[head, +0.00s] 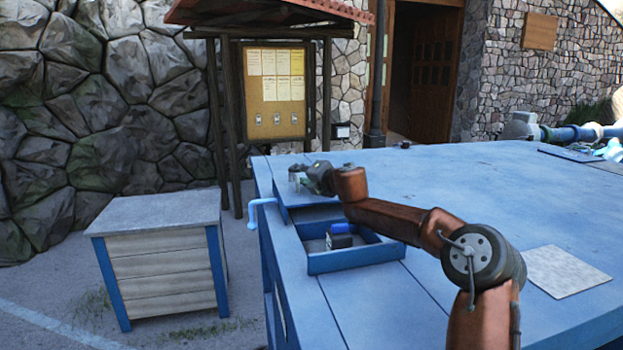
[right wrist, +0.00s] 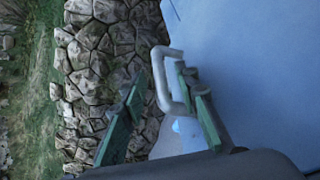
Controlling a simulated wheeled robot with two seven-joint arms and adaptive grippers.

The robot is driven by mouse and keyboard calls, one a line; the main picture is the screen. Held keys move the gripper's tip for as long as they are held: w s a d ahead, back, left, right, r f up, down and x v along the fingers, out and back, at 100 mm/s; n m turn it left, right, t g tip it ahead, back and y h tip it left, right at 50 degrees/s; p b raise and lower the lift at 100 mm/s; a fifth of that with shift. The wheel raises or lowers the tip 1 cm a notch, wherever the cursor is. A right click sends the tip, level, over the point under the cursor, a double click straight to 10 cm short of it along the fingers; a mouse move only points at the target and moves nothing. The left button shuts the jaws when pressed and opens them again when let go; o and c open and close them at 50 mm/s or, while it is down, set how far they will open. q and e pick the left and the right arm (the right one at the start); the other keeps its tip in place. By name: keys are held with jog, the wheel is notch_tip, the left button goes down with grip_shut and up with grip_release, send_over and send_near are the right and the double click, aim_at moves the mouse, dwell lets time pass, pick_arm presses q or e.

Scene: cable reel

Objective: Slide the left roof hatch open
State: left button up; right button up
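The blue roof hatch panel (head: 290,196) lies at the far left corner of the blue roof (head: 450,200), just beyond a rimmed opening (head: 352,262). The opening is uncovered and shows a blue and black object (head: 340,237) inside. My right gripper (head: 304,178) is over the hatch panel at its handle. In the right wrist view, a pale U-shaped handle (right wrist: 159,78) stands between the spread green fingers of my right gripper (right wrist: 160,100), close against the right finger. The left finger is clear of it. My left gripper is out of view.
A pale blue crank (head: 262,207) sticks out from the roof's left side. A wooden crate (head: 160,262) stands on the ground to the left. A grey plate (head: 566,272) lies on the roof at right, and blue pipes (head: 570,133) lie at the back right.

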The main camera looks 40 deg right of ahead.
jog(key=r, duration=0.2)
send_over(313, 199)
jog(key=shift+w+f, duration=0.15)
jog(key=shift+w, duration=0.1)
jog(key=shift+s, duration=0.15)
jog(key=shift+d, duration=0.1)
dwell(0.5)
